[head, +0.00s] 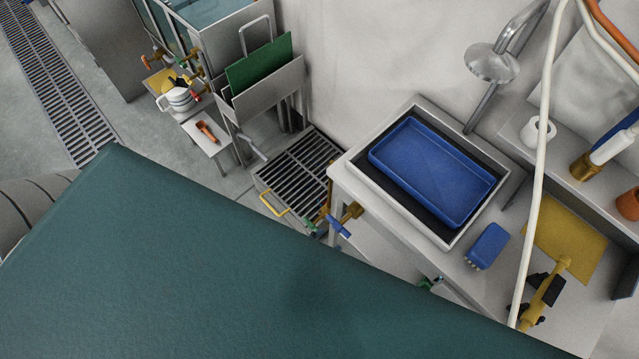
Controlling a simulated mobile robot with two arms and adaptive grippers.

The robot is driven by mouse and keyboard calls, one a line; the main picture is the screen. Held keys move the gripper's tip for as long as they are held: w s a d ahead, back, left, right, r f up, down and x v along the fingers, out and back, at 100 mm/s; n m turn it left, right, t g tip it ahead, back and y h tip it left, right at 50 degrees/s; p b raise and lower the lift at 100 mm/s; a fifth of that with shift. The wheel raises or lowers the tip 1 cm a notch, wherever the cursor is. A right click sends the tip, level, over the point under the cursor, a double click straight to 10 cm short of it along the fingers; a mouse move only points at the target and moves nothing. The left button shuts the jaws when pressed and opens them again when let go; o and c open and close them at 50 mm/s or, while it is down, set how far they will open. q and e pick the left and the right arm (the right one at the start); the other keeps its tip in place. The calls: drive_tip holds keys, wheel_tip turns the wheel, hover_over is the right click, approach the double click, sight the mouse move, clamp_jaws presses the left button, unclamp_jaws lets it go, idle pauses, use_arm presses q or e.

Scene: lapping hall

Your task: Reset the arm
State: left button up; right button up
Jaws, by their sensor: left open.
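My left gripper (537,303) shows only in small part: I take the dark pieces at the lower right, by the yellow bar-shaped piece, as its fingers. They are apart, and I see nothing clearly held. Whether the yellow piece is touched I cannot tell. A large teal surface, likely my own arm close to the camera, fills the lower left and middle and hides what lies below. My right gripper is not in view.
A blue tray (432,170) sits in a sink below a shower head (492,63). A blue brush (487,246) and a yellow sheet (565,238) lie on the counter. A pale hose (541,160) hangs in front. A floor grate (300,172) lies left of the sink.

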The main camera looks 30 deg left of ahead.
use_arm(q)
drive_tip(key=shift+s+a+r, duration=0.1)
drive_tip(key=shift+s+r, duration=0.15)
idle(0.4)
drive_tip(key=s+a+f+m+g+b, duration=0.1)
drive_tip(key=s+f+m+g, duration=0.15)
drive_tip(key=f, duration=0.55)
drive_tip(key=s+a+f+m+g+y+b, duration=0.1)
drive_tip(key=s+f+m, duration=0.25)
drive_tip(key=f, duration=0.55)
drive_tip(key=s+a+f+m+g+b, duration=0.15)
drive_tip(key=s+f, duration=0.25)
drive_tip(key=f, duration=0.4)
drive_tip(key=s+a+f+m+g+y, duration=0.1)
drive_tip(key=s+a+f+m+g, duration=0.1)
drive_tip(key=s+a+f+m, duration=0.1)
drive_tip(key=s+a+f+m+g+y, duration=0.1)
drive_tip(key=s+a+f+m, duration=0.3)
drive_tip(key=s+f, duration=0.4)
drive_tip(key=shift+a+f+m+g+y+b, duration=0.2)
drive_tip(key=shift+f+m+g+y+b, duration=0.1)
drive_tip(key=shift+f+m+g, duration=0.55)
